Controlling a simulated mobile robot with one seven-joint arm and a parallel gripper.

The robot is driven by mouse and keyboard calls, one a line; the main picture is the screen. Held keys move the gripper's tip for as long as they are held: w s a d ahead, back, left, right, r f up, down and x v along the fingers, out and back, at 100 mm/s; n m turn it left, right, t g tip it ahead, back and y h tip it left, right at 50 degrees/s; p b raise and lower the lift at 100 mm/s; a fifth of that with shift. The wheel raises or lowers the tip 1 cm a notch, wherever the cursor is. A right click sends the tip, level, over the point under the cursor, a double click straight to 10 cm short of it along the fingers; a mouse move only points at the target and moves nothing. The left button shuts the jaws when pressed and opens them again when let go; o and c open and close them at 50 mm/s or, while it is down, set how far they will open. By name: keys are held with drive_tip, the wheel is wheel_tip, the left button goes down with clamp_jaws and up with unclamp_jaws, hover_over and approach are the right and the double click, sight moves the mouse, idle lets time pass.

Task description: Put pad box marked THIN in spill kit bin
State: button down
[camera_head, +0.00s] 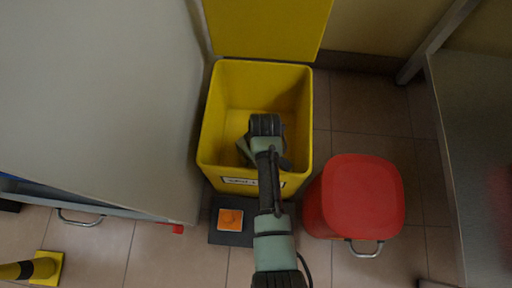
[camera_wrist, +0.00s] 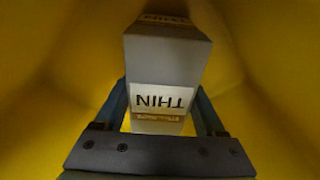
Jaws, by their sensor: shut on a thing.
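The pad box (camera_wrist: 168,62) is a pale grey box with a white label reading THIN, upside down in the wrist view. My gripper (camera_wrist: 162,105) is shut on it, one finger on each side. Yellow walls surround the box in that view. In the head view my gripper (camera_head: 262,150) reaches down into the open yellow spill kit bin (camera_head: 221,105). The bin's lid (camera_head: 265,28) is raised at the back. Only a small part of the box (camera_head: 243,149) shows beside my gripper in the head view. I cannot tell whether the box touches the bin floor.
A red lidded bin (camera_head: 362,190) stands right of the yellow bin. A grey cabinet top (camera_head: 95,100) is at the left and a grey table (camera_head: 480,150) at the right. An orange square (camera_head: 230,219) on a dark mat lies in front. A yellow-black post (camera_head: 38,268) stands lower left.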

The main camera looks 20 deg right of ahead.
drive_tip(key=shift+f, duration=0.1)
unclamp_jaws()
drive_tip(key=r+p, duration=0.3)
drive_tip(key=r, duration=0.1)
drive_tip(key=s+r+p, duration=0.1)
drive_tip(key=r+p, duration=0.2)
drive_tip(key=r, duration=0.1)
drive_tip(key=r+p, duration=0.3)
drive_tip(key=r, duration=0.1)
drive_tip(key=shift+s+d+r, duration=0.1)
drive_tip(key=shift+s+d, duration=0.05)
drive_tip(key=shift+d, duration=0.15)
